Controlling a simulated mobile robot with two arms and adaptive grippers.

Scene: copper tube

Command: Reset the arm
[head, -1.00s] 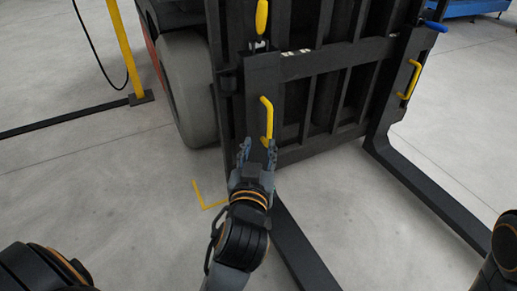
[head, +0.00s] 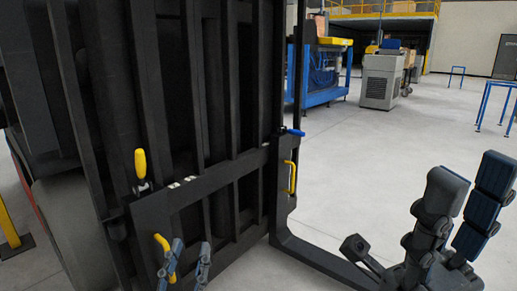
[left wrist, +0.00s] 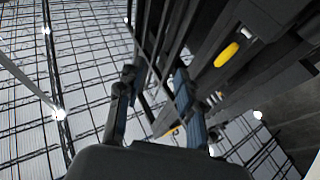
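My left gripper (head: 188,258) is at the bottom of the head view, in front of the black forklift carriage (head: 232,195). Its two fingers stand apart. A yellow handle (head: 160,243) is just behind and beside its left finger; I cannot tell whether they touch. In the left wrist view the fingers of this gripper (left wrist: 152,82) are spread with a wide gap and hold nothing visible. My right gripper (head: 468,172) is raised at the right of the head view, fingers up and apart, empty, over open floor.
A yellow-knobbed lever (head: 140,165) stands up from the carriage, and a second yellow handle (head: 292,177) and a blue lever (head: 293,131) sit at its right end. A black fork (head: 320,261) extends low toward my right arm. A grey cabinet (head: 380,80) stands far back.

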